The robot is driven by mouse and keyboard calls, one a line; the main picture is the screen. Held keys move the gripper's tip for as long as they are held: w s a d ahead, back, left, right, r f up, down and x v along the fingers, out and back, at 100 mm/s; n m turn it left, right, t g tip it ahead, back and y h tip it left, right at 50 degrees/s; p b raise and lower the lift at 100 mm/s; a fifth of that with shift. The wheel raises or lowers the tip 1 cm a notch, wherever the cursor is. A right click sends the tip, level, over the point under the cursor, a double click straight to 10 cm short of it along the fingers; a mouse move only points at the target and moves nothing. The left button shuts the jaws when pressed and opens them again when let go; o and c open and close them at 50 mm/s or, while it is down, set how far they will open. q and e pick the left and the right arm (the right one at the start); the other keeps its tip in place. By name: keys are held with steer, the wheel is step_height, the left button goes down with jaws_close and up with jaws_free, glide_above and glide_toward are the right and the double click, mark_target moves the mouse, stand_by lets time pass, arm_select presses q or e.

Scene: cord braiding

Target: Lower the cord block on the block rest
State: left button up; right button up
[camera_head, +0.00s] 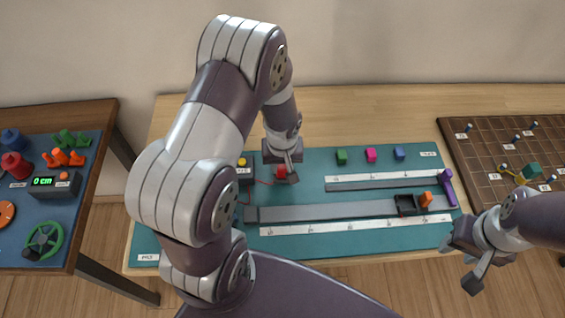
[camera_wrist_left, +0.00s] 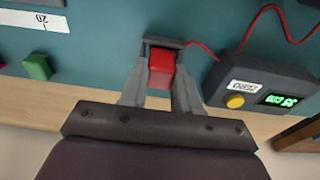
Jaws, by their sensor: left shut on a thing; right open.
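The red cord block (camera_head: 280,171) is between the fingers of my left gripper (camera_head: 284,163), at the left part of the teal mat. In the left wrist view the red block (camera_wrist_left: 160,70) sits between the two grey fingertips (camera_wrist_left: 160,85), which are shut on it. The dark block rest (camera_head: 292,179) shows right by the block; its grey rim (camera_wrist_left: 165,41) shows around the block's far end. I cannot tell whether the block touches the rest's floor. My right gripper (camera_head: 467,262) is open and empty beyond the mat's right front corner.
A red cord (camera_wrist_left: 205,46) runs to a grey readout box (camera_wrist_left: 258,88) with a yellow button. Green (camera_head: 341,157), pink (camera_head: 371,155) and blue (camera_head: 399,153) blocks stand at the back. A long grey rail (camera_head: 330,212) with a black carriage (camera_head: 407,206) crosses the mat.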

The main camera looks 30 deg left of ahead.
arm_select(q)
steer(key=shift+f, duration=0.1)
steer(key=shift+f+b, duration=0.25)
steer(key=shift+b, duration=0.1)
steer(key=o, duration=1.1)
steer(key=shift+c, duration=0.2)
step_height(320, 180, up, 8)
steer(key=p, duration=0.7)
steer(key=shift+r, duration=0.1)
